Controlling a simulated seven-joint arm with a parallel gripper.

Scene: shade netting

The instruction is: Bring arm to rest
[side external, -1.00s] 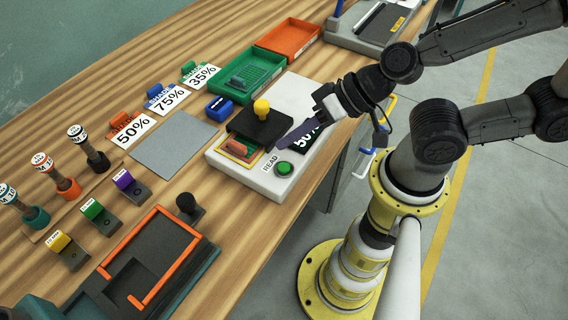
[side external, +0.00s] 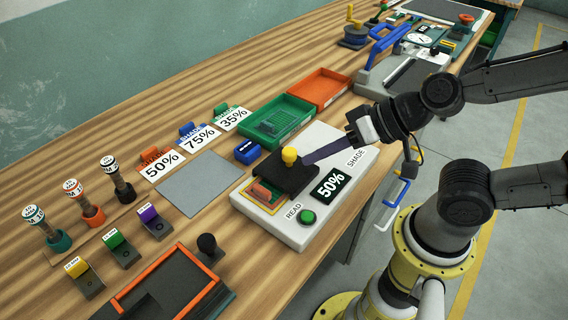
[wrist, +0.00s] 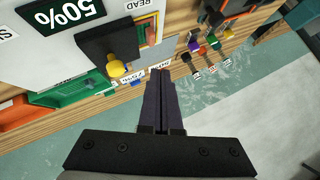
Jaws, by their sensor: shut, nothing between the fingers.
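My gripper (side external: 306,158) is shut and empty, its dark fingers pressed together. In the side external view it is above the white shade reader (side external: 305,235), its tips appearing close to the black block with the yellow knob (side external: 290,156). I cannot tell the exact height. In the wrist view the closed fingers (wrist: 160,72) point away from the camera, with the reader (wrist: 100,22) beyond them to the upper left. The reader's display (side external: 331,184) reads 50%, and its green button (side external: 308,217) is uncovered. A small orange-handled piece (side external: 262,192) sits in the reader's slot under the black block.
The green tray (side external: 285,120) and orange tray (side external: 322,88) stand behind the reader. Floor (side external: 525,200) shows to the right.

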